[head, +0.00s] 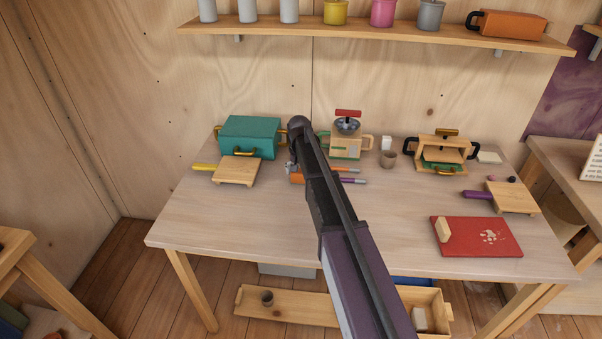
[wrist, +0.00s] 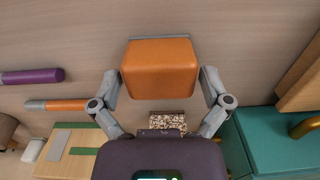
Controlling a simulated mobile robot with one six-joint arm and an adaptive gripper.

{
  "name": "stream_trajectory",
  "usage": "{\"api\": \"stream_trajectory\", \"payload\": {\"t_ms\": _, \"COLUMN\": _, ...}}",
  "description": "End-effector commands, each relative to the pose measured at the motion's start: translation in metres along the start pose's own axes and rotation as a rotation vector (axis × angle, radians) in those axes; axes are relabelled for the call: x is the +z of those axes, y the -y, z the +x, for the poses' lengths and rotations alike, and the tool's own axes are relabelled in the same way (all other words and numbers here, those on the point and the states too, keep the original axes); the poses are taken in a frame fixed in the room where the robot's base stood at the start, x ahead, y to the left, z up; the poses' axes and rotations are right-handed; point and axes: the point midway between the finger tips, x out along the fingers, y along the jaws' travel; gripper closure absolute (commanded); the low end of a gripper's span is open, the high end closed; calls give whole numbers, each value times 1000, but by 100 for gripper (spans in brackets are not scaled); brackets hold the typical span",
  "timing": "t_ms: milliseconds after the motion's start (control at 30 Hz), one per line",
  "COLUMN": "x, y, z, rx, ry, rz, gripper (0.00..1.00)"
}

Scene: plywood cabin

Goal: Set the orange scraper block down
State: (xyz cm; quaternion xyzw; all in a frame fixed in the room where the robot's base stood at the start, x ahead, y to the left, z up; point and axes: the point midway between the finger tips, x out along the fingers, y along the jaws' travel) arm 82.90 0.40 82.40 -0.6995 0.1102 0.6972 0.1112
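The orange scraper block (wrist: 160,68) sits between the two fingers of my gripper (wrist: 160,80) in the wrist view. A finger lies against each side of it, and a thin grey edge shows along its far side. In the head view my arm covers most of the gripper; a bit of the orange block (head: 297,178) shows low over the worktable (head: 240,215), right of the teal box. I cannot tell whether the block touches the tabletop.
A teal box (head: 248,136) and a wooden board (head: 237,171) stand left of the gripper. Orange-handled (wrist: 65,105) and purple-handled (wrist: 35,76) tools lie close by. A speckled piece (wrist: 165,121) lies near the block. The front left tabletop is clear; a red board (head: 455,245) lies right.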

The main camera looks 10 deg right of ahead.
Motion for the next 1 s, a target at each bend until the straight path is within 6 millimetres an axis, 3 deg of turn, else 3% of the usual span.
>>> {"api": "stream_trajectory", "payload": {"t_ms": 533, "x": 0, "y": 0, "z": -6, "rx": 0, "ry": 0, "rz": 0, "gripper": 0}}
{"api": "stream_trajectory", "payload": {"t_ms": 1000, "x": 0, "y": 0, "z": -40, "rx": 0, "ry": 0, "rz": 0, "gripper": 0}}
